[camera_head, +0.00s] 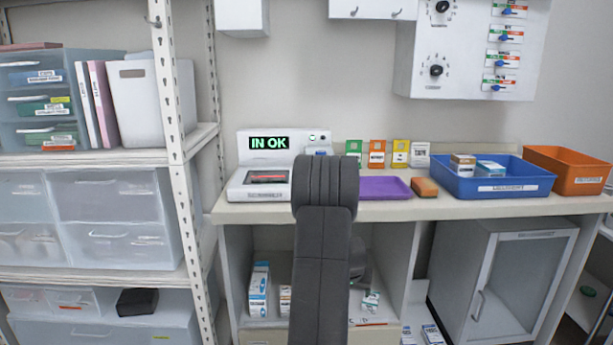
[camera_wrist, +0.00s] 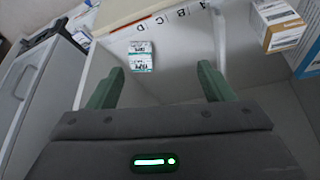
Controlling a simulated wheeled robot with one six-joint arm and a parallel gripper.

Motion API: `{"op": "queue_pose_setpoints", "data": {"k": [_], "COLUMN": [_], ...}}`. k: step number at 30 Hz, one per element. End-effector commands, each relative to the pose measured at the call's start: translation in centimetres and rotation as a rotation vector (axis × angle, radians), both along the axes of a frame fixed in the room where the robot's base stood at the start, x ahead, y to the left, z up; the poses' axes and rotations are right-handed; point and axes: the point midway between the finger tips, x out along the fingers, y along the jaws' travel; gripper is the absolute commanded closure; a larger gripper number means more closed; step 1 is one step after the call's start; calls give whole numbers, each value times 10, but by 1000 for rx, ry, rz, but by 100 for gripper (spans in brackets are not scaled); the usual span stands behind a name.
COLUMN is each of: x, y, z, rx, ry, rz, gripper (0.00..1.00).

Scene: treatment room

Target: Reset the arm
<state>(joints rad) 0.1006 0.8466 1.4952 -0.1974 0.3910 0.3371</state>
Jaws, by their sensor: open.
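My gripper (camera_wrist: 160,82) shows in the wrist view with its two green fingers spread apart and nothing between them. Past the fingertips a small white and green box (camera_wrist: 140,57) lies on a pale shelf surface, apart from the fingers. In the head view my dark grey arm stands in front of the counter at the middle of the picture and hides part of it.
A counter (camera_head: 455,207) carries a device reading "IN OK" (camera_head: 264,166), a purple tray (camera_head: 379,188), a blue bin (camera_head: 536,186) and an orange bin (camera_head: 566,168). Below are an open shelf and a glass-door cabinet (camera_head: 505,280). A storage rack (camera_head: 174,85) stands at left.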

Motion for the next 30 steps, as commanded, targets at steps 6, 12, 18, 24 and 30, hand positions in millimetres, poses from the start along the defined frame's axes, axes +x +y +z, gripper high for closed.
{"op": "queue_pose_setpoints", "data": {"k": [6, 12, 18, 24, 30], "x": [-4, -9, -14, -19, -25], "y": [14, 26, 38, 50, 61], "z": [29, 49, 69, 89, 109], "rx": [0, -2, -2, -3, -1], "ry": [-2, 0, -1, 0, -1], "rz": [24, 45, 67, 89, 109], "gripper": [26, 26, 26, 26, 26]}}
